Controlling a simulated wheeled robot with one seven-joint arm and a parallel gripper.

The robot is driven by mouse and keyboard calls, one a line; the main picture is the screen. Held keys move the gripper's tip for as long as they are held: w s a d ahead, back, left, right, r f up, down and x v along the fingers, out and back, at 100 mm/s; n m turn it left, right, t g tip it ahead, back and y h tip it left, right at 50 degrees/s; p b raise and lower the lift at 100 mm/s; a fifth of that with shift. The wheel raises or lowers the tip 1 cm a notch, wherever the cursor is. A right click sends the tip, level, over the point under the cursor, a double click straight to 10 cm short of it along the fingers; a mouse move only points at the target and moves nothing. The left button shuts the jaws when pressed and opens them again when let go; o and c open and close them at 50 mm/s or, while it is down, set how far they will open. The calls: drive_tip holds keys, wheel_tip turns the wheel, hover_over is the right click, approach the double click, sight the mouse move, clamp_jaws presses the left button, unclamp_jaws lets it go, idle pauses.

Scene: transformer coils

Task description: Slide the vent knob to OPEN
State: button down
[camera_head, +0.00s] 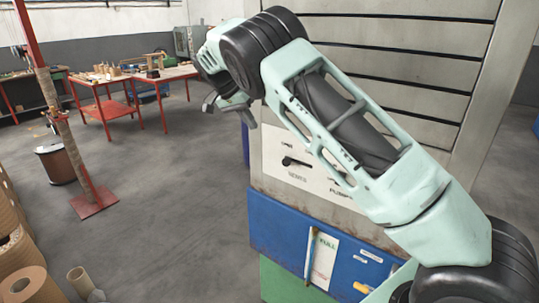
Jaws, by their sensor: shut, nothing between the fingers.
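My gripper (226,104) is at the upper middle, raised beside the left edge of the cabinet. It is shut and holds nothing. The cabinet (470,75) has a white front panel (275,172) with a black lever-like control (295,162) and partly legible lettering. My arm crosses in front of the cabinet and hides part of this panel. I cannot make out a vent knob or an OPEN mark. My gripper is apart from the panel's visible controls.
Below the panel is a blue front (275,232) with a PULL label (323,258) and a pale upright bar (309,252). A red post (62,130) stands at left. Red-framed tables (120,85) stand behind. Coils (25,285) fill the lower left. The middle floor is clear.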

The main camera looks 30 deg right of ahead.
drive_tip(key=p, duration=0.3)
approach(276, 152)
wheel_tip(276, 152, down, 4)
drive_tip(key=s, duration=0.3)
drive_tip(key=shift+s+d+f+p, duration=0.45)
drive_tip(key=shift+s+f+p, duration=0.1)
drive_tip(key=shift+s+p, duration=0.1)
drive_tip(key=shift+s+d+f+p, duration=0.5)
drive_tip(key=shift+s+p, duration=0.05)
drive_tip(key=shift+s, duration=0.1)
